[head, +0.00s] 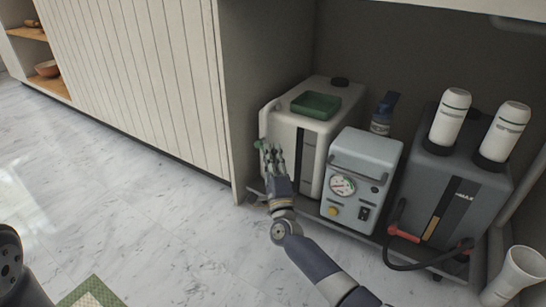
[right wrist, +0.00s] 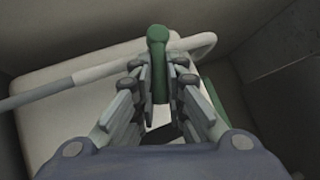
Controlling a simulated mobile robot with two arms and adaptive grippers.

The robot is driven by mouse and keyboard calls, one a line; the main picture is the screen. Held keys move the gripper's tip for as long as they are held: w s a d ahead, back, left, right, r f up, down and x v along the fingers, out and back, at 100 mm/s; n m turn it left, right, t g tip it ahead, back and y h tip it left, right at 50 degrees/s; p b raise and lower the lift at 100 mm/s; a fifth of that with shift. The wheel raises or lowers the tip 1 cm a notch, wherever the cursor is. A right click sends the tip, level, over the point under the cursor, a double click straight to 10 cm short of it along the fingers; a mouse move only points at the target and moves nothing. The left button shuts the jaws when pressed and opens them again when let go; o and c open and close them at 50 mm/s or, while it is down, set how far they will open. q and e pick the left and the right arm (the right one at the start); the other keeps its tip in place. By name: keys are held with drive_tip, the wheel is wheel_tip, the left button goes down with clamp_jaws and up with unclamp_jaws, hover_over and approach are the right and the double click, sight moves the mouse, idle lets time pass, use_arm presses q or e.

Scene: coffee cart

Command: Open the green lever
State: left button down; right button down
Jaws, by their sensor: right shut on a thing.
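The green lever (right wrist: 158,62) stands upright in the right wrist view, with its rounded end above my fingers. A pale hose or pipe (right wrist: 100,70) runs across behind it. My right gripper (right wrist: 160,90) has its fingers on both sides of the lever and is shut on it. In the head view my right gripper (head: 270,155) is at the left front edge of the white tank unit (head: 311,140). The lever shows there only as a small green bit, mostly hidden by my fingers. My left gripper is not in view.
A green tray (head: 316,104) lies on top of the white unit. A grey box with a gauge (head: 365,165) stands to its right, then a dark machine (head: 460,185) with two white cylinders. The cabinet side wall (head: 250,110) is close at left.

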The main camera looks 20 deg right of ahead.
drive_tip(key=shift+w+a+f+m+t+h, duration=0.15)
drive_tip(key=shift+f+m+t+h, duration=0.15)
drive_tip(key=shift+m+h, duration=0.45)
drive_tip(key=shift+w+a+f+m+t+h, duration=0.1)
drive_tip(key=shift+f+m+t+h, duration=0.3)
drive_tip(key=shift+m, duration=0.55)
drive_tip(key=shift+m+h, duration=0.25)
drive_tip(key=shift+m, duration=0.05)
drive_tip(key=c, duration=1.6)
unclamp_jaws()
drive_tip(key=shift+c, duration=0.2)
drive_tip(key=shift+r+h, duration=0.15)
drive_tip(key=shift+h, duration=0.15)
